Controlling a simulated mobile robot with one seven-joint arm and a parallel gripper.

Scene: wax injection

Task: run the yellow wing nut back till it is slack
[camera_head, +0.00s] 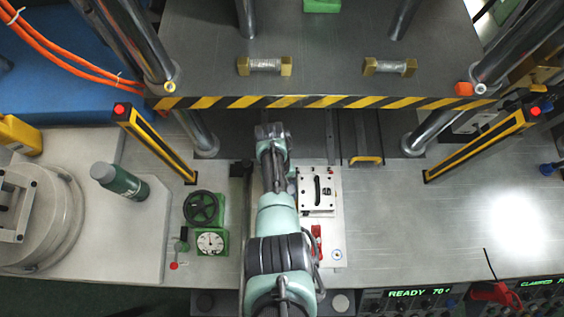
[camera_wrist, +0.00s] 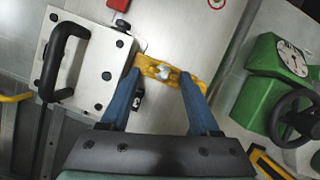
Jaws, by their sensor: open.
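The yellow wing nut (camera_wrist: 170,74) sits in the middle of the wrist view, with a pale metal stud end at its centre. Its two wings spread left and right, beside the corner of the silvery mould plate (camera_wrist: 92,75). My gripper (camera_wrist: 160,80) is open, its two blue fingers reaching to either side of the nut. One fingertip is by each wing; whether they touch it I cannot tell. In the head view, my gripper (camera_head: 270,131) is at the far end of my arm, left of the mould plate (camera_head: 312,208). The nut cannot be made out there.
A green gauge block (camera_wrist: 264,80) with a black handwheel (camera_wrist: 297,118) stands to the right in the wrist view. A black handle (camera_wrist: 58,62) rises from the plate. Yellow-black posts (camera_head: 155,145) flank the press. The right bench top (camera_head: 400,220) is clear.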

